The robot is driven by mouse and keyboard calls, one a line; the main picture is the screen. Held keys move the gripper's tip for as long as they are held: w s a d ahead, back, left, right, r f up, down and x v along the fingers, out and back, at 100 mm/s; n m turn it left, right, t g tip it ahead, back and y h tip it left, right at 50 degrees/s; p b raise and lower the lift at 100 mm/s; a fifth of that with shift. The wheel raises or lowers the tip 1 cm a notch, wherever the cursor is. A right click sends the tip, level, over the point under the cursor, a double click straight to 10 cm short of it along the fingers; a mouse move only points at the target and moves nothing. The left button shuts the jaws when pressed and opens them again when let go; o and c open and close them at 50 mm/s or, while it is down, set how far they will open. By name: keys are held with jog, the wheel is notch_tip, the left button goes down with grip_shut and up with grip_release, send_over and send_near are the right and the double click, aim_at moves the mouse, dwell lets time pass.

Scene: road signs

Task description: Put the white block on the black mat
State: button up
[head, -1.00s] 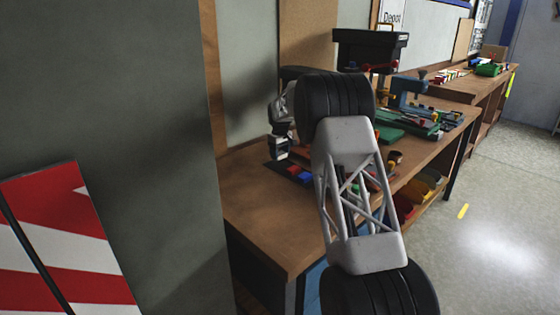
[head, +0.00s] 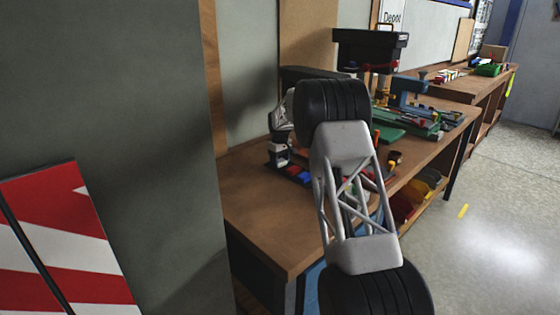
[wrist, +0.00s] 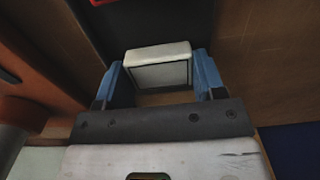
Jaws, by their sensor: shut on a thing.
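The white block (wrist: 158,72) sits between the two blue fingers of my gripper (wrist: 159,60) in the wrist view. My gripper is shut on it. The black mat (wrist: 140,25) shows as a dark patch ahead of the block in the wrist view; I cannot tell whether the block touches it. In the head view my gripper (head: 278,157) is low over the bench, at the left end of the mat, which it and my arm largely hide.
A red block (head: 294,170) and a blue block (head: 304,176) lie just right of my gripper. The wooden bench (head: 262,215) is bare toward its front.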

aim_at(281, 161)
jog(key=o, duration=1)
jog(key=shift+r, duration=0.15)
notch_tip(281, 161, up, 12)
jog(key=shift+r, duration=0.1)
dwell(0.8)
jog(key=s+d+r+m, duration=0.1)
jog(key=s+d+r, duration=0.3)
jog(key=s+r, duration=0.4)
jog(key=s+d+r+m, duration=0.1)
jog(key=s+d+r, duration=0.35)
jog(key=s, duration=0.45)
jog(key=s+d+r+m+t, duration=0.1)
jog(key=s+d+r, duration=0.3)
jog(key=s, duration=0.7)
jog(key=s+d+r+m, duration=0.2)
jog(key=s+d+r, duration=0.1)
jog(key=s, duration=0.8)
jog(key=s+d+f+m, duration=0.1)
jog(key=s+d+f, duration=0.1)
jog(key=s, duration=1.1)
jog(key=s+d+f+m+t, duration=0.1)
jog(key=s+f, duration=0.4)
jog(key=s, duration=0.9)
jog(key=s+d+f+m, duration=0.2)
jog(key=s+d+f, duration=0.1)
jog(key=s, duration=1)
jog(key=shift+s+d+f+t, duration=0.3)
jog(key=shift+s+f, duration=0.1)
jog(key=shift+f, duration=0.25)
